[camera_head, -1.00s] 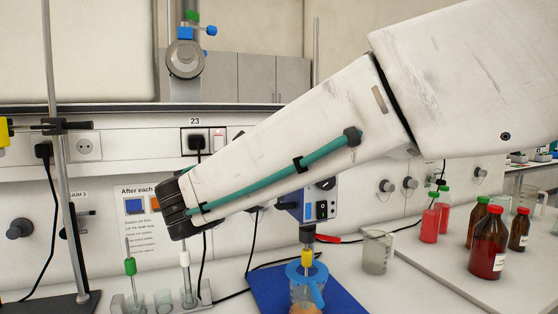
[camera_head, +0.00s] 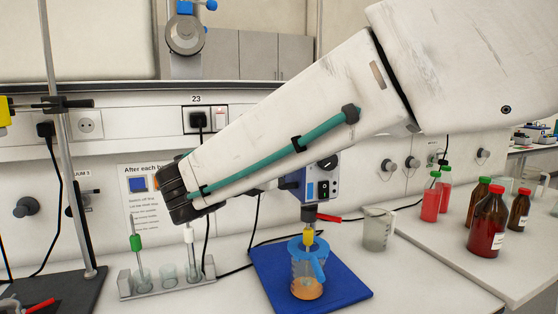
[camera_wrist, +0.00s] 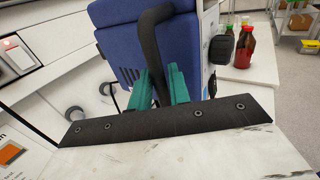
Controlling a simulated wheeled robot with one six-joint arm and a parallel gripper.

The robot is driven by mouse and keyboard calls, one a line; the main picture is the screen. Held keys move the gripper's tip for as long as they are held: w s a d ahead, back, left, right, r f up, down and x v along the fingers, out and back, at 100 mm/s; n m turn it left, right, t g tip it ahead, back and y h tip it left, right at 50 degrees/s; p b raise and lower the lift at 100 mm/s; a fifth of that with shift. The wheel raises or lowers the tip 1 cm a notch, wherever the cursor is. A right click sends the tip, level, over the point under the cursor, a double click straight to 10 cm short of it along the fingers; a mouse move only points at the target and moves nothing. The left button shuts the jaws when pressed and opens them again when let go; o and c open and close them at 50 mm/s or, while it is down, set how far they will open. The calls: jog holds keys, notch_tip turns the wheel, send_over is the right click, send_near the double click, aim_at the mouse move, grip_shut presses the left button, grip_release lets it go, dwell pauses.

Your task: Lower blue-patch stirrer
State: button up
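The blue stirrer (camera_head: 322,180) shows partly from behind my arm in the head view, with its grey control face to the right. Its shaft, with a yellow band (camera_head: 308,237), runs down to a beaker (camera_head: 307,288) of orange liquid with a blue lid (camera_head: 307,262). The blue housing (camera_wrist: 135,45) fills the upper middle of the wrist view. My gripper's teal fingers (camera_wrist: 160,84) lie on both sides of its black handle (camera_wrist: 157,55), with no clear gap, and look shut on it. My gripper is hidden behind my arm in the head view.
The beaker stands on a blue mat (camera_head: 346,287). An empty glass jug (camera_head: 376,230) stands to its right, a tube rack (camera_head: 166,287) to its left. Brown bottles (camera_head: 488,222) and red bottles (camera_head: 431,203) stand further right. A metal stand (camera_head: 67,170) is at the left.

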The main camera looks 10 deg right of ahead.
jog(key=v, duration=0.7)
jog(key=shift+s, duration=0.15)
jog(key=shift+a, duration=0.15)
jog(key=s+d+f+m+g+y, duration=0.5)
jog(key=s+d+f+m+g, duration=0.45)
jog(key=d+f+m, duration=0.35)
jog(key=s+d+f+m+y, duration=0.2)
jog(key=s+d+m+y, duration=0.1)
jog(key=s+m, duration=0.3)
jog(key=s+d+f+m+g+y, duration=0.1)
jog(key=s+d+f+m+y, duration=0.2)
jog(key=s+m, duration=0.4)
jog(key=shift+s+d+m+y, duration=0.3)
jog(key=shift+s+d+y, duration=0.35)
jog(key=shift+y, duration=0.45)
jog(key=shift+g, duration=0.25)
